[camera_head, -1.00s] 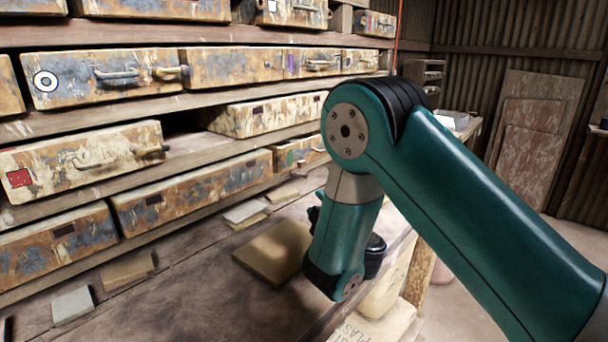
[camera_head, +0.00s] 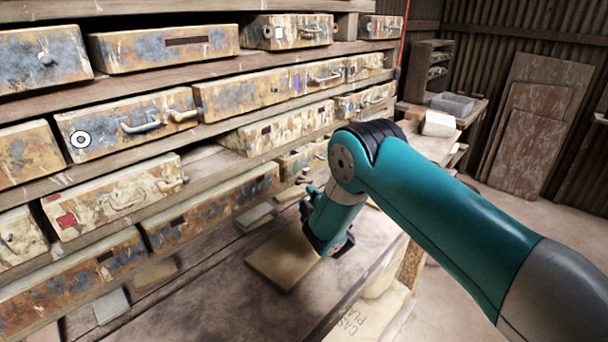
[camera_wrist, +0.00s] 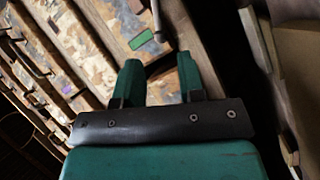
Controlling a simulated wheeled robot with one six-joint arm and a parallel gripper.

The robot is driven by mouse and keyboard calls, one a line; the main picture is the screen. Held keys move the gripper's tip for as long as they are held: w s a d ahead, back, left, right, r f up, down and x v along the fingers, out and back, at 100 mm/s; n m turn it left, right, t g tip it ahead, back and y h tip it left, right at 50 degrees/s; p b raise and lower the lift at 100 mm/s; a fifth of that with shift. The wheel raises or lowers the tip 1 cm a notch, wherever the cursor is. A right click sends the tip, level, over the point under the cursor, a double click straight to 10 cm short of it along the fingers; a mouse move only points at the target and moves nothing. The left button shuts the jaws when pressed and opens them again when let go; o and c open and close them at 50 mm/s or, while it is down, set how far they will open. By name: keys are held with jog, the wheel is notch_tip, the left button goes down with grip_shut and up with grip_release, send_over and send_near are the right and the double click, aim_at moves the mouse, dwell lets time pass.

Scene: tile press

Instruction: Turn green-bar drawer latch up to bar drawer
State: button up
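In the wrist view, a green bar mark (camera_wrist: 142,39) shows on the worn, paint-stained front of a drawer (camera_wrist: 122,28). A pale metal rod (camera_wrist: 156,18) stands close beside the mark, cut by the top edge; I cannot tell whether it is the latch or a handle. My gripper (camera_wrist: 158,70) is open, its two green fingers apart with nothing seen gripped between them. The fingers point toward this drawer front, and the green mark lies just beyond them. In the head view my gripper (camera_head: 307,205) is small and partly hidden by my wrist, near the lower row.
Rows of worn drawers fill the left, among them one with a ring mark (camera_head: 80,140) and one with a red mark (camera_head: 67,220). A flat tan board (camera_head: 284,258) lies on the bench (camera_head: 220,305) below my wrist. Open floor shows at right.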

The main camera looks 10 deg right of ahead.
aim_at(304, 182)
jog(key=w+p, duration=0.2)
jog(key=w, duration=0.4)
jog(key=shift+w+a, duration=0.4)
jog(key=shift+r, duration=0.1)
